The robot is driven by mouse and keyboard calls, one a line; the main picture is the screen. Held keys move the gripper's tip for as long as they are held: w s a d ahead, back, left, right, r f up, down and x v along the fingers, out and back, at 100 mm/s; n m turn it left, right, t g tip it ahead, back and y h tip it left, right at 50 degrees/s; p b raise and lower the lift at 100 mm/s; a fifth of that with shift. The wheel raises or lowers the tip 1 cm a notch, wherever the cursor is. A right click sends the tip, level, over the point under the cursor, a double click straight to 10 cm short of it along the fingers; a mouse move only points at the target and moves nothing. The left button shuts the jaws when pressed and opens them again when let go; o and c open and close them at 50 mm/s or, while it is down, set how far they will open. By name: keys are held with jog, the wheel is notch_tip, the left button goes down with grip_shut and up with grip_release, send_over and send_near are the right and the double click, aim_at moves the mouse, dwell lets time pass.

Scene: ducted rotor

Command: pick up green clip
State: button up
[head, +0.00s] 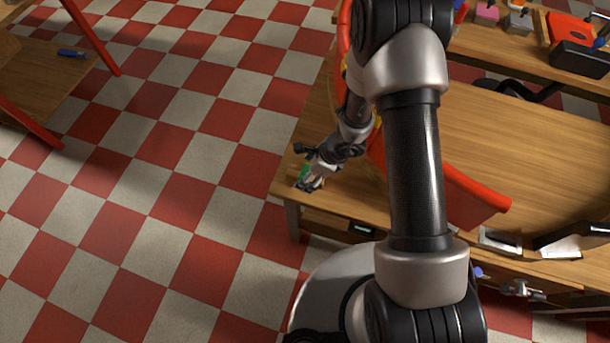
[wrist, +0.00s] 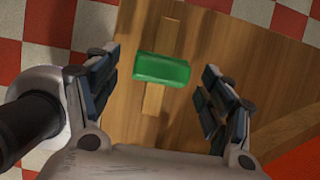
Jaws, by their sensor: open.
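The green clip (wrist: 161,69) shows in the wrist view as a green block with a smaller green piece at its right end. It lies across a light wooden strip (wrist: 153,98) on the wooden table. My gripper (wrist: 160,92) is open, with one finger left of the clip and one right of it. Nothing is held between the fingers. In the head view my gripper (head: 312,183) is over the table's left end, and a bit of the green clip (head: 304,171) shows beside it, mostly hidden by the gripper.
The wooden table (head: 540,150) extends right, with a red curved part (head: 475,195) standing on it near my arm. A shelf at the back holds a red and black item (head: 577,45). Checkered floor (head: 150,200) lies open to the left. A blue tool (head: 72,53) lies on another table.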

jog(key=b+x, duration=0.1)
jog(key=x, duration=0.2)
jog(key=shift+f, duration=0.1)
jog(key=c, duration=1.1)
